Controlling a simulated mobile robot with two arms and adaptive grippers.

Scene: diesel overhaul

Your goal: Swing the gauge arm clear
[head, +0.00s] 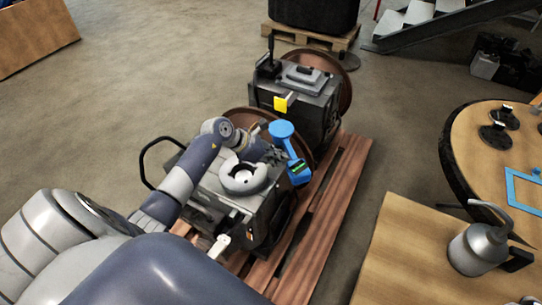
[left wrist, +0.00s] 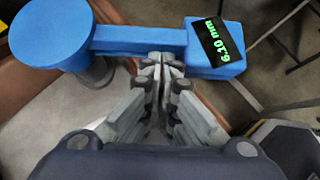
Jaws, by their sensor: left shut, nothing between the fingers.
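The blue gauge arm (head: 289,148) sits at the nearer engine (head: 265,207), with a round blue disc at one end and a green-lit display box at the other. In the left wrist view the gauge arm (left wrist: 140,41) spans the top of the picture, its display reading about 6.10 mm. My left gripper (left wrist: 160,64) is shut and empty, its fingertips at the near edge of the bar, beside the display box; whether they touch it I cannot tell. In the head view the left gripper (head: 277,156) is partly hidden by its own wrist. My right gripper is not in view.
The engine stands on a red-brown slatted pallet (head: 345,185), with a second engine (head: 300,95) behind it. A wooden table (head: 420,260) with an oil can (head: 478,248) is at the right. A round table (head: 490,150) lies beyond. The floor at left is clear.

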